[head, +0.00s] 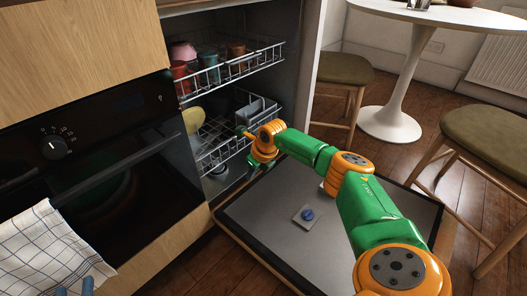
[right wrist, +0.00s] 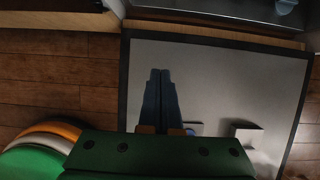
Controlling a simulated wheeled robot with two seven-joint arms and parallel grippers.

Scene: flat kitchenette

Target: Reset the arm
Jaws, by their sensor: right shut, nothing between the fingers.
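My right arm (head: 365,205), green and orange, reaches from the lower right over the open dishwasher door (head: 260,235). Its orange wrist (head: 265,142) is beside the lower rack. In the right wrist view my right gripper (right wrist: 160,72) shows its two dark blue fingers pressed together above the door's inner panel (right wrist: 225,75), with nothing between them. In the head view its fingers cannot be made out clearly. At the bottom left, two blue fingertips of my left gripper (head: 74,288) show apart, in front of the oven towel. The rest of the left gripper is out of view.
The upper rack (head: 235,68) holds several cups; the lower rack (head: 215,145) holds a yellowish plate (head: 193,120). An oven (head: 100,150) with a checked towel (head: 45,250) is at left. Stools (head: 490,140) and a round white table (head: 440,14) stand at right.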

